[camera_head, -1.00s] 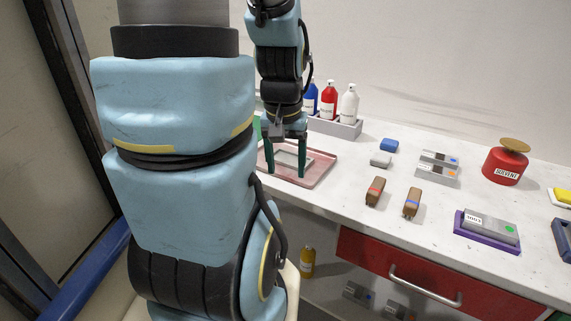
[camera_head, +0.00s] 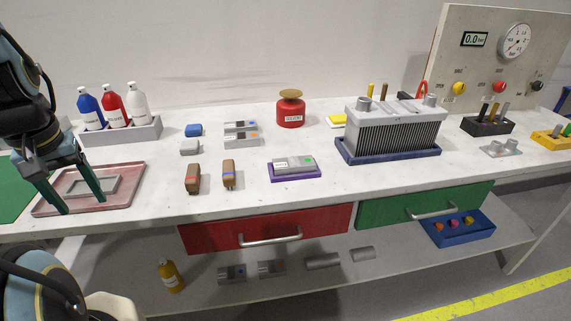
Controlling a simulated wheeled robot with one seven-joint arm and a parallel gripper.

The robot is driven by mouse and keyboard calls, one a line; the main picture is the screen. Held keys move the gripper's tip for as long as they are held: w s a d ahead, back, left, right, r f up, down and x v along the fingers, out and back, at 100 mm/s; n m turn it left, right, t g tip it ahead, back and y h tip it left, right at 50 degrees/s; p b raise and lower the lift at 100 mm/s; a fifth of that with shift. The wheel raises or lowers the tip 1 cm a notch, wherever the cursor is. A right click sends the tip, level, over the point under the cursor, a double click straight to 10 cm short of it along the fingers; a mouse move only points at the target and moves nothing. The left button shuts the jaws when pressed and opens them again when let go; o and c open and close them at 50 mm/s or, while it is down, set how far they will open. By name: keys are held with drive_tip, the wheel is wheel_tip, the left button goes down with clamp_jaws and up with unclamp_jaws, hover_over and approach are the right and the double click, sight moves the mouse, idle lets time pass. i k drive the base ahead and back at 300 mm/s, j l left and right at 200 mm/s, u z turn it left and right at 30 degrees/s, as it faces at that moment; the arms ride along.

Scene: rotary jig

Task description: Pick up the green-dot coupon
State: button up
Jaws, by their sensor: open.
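The green-dot coupon (camera_head: 294,164) is a grey block with a white label and a green dot at its right end. It lies on a purple tray (camera_head: 310,175) near the middle of the bench. My gripper (camera_head: 82,206) is open at the far left, over the pink tray (camera_head: 138,172), with its green fingers pointing down and nothing between them but a grey frame (camera_head: 113,185) in that tray. The gripper is well to the left of the coupon and apart from it.
A red solvent can (camera_head: 290,112) stands behind. A finned unit (camera_head: 394,130) is at right. Red (camera_head: 250,228) and green drawers (camera_head: 400,210) are below.

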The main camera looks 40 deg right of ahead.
sight(306, 163)
drive_tip(key=k+l+u, duration=0.15)
drive_tip(key=u, duration=0.15)
drive_tip(key=k+l+u, duration=0.25)
drive_tip(key=i+l+u, duration=0.1)
drive_tip(key=l+u, duration=0.3)
drive_tip(key=j, duration=0.1)
